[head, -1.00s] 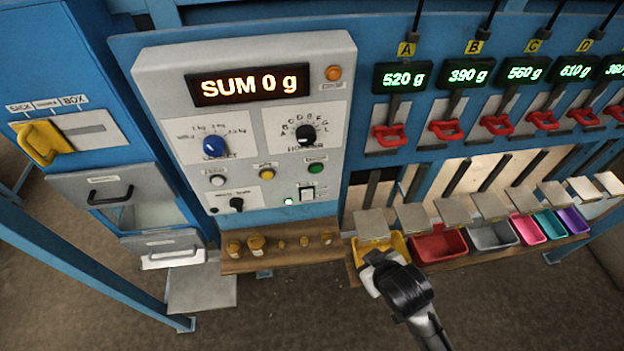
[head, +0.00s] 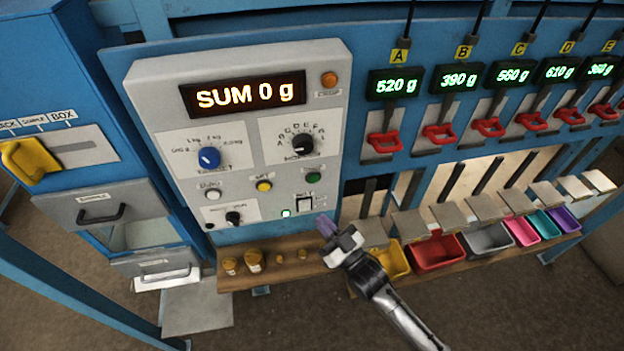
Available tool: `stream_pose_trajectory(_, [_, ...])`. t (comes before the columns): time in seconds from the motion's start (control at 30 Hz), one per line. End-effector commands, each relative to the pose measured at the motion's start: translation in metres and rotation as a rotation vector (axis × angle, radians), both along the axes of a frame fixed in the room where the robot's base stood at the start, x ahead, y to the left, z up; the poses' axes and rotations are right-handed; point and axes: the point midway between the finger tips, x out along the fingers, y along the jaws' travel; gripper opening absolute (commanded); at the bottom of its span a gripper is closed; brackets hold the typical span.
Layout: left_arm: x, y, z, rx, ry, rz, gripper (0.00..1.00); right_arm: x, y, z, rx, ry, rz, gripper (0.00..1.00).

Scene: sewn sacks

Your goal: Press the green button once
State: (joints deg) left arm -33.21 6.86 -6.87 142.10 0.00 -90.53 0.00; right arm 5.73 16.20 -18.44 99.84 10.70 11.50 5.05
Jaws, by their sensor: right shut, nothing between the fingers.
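The green button (head: 313,177) is a small round button at the lower right of the grey control panel (head: 330,127). Nothing covers it. My right gripper (head: 327,226) is shut and empty, below the green button and near the panel's lower right corner. A gap shows between the gripper and the button in the picture. The panel's display (head: 244,94) reads "SUM 0 g". My left gripper is not in view.
A yellow button (head: 264,185) and a white button (head: 212,194) sit left of the green one. A wooden shelf (head: 240,281) with several small brass-coloured pieces lies under the panel. Coloured bins, including a red one (head: 436,253), stand to the right.

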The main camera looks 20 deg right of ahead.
Motion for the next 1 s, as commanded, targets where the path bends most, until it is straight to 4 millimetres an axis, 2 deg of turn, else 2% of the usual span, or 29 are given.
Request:
stream_pose_trajectory(0.1, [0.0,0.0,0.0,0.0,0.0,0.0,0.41,-0.008,-0.001,0.018,0.052,-0.106,0.019,0.0])
stream_pose_trajectory(0.3, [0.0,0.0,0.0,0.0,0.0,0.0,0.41,-0.018,-0.003,0.033,0.1,-0.207,0.037,0.0])
stream_pose_trajectory(0.8, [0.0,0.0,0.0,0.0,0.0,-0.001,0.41,-0.019,-0.003,0.036,0.116,-0.226,0.045,0.0])
stream_pose_trajectory(1.0, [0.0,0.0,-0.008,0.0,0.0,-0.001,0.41,-0.008,-0.004,0.034,0.116,-0.226,0.045,0.0])
